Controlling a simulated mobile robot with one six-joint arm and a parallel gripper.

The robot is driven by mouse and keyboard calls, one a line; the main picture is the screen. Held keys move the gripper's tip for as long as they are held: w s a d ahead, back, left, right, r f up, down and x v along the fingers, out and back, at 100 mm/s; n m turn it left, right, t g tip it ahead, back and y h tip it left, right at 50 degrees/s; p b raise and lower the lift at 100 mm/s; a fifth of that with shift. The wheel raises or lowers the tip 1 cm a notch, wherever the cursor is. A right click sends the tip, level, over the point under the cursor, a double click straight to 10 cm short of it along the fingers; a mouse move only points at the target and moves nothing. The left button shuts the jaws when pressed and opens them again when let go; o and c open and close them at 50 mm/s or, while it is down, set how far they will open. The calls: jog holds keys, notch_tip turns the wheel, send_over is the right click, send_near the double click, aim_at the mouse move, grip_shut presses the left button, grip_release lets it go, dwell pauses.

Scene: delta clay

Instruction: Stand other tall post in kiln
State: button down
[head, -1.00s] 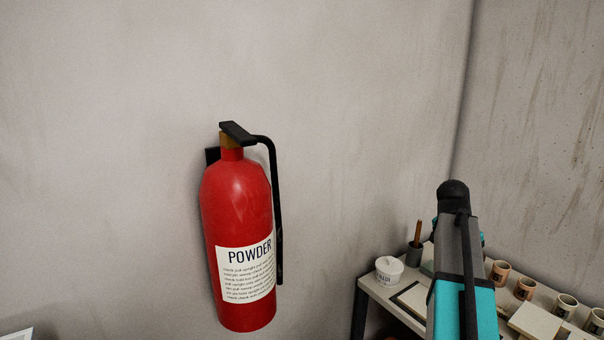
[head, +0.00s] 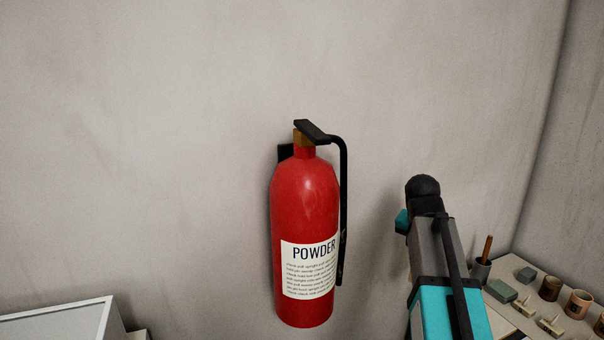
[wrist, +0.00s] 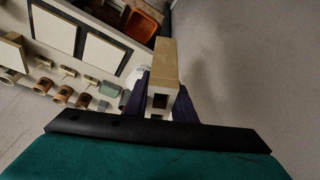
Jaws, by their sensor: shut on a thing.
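In the wrist view, a tall beige post (wrist: 165,60) with a dark square opening in its near end is held between the two dark purple fingers of my gripper (wrist: 161,98). My gripper is shut on the post, which points away from the camera. In the head view only my grey and teal arm shows at the lower right; the gripper and post are not visible there. I cannot identify the kiln in either view.
A red fire extinguisher (head: 305,235) hangs on the wall left of my arm. A pale box-like top (head: 60,322) shows at the lower left. A shelf table (wrist: 100,88) with cups (wrist: 62,93), panels (wrist: 55,28) and small blocks lies to the right. An orange bin (wrist: 130,20) shows beyond.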

jog(key=s+a+r+n+t+y, duration=0.1)
jog(key=a+n+y, duration=0.2)
jog(key=a+n, duration=0.5)
jog(key=shift+s+a+n, duration=0.3)
jog(key=shift+s+a, duration=0.05)
jog(key=shift+a, duration=3.4)
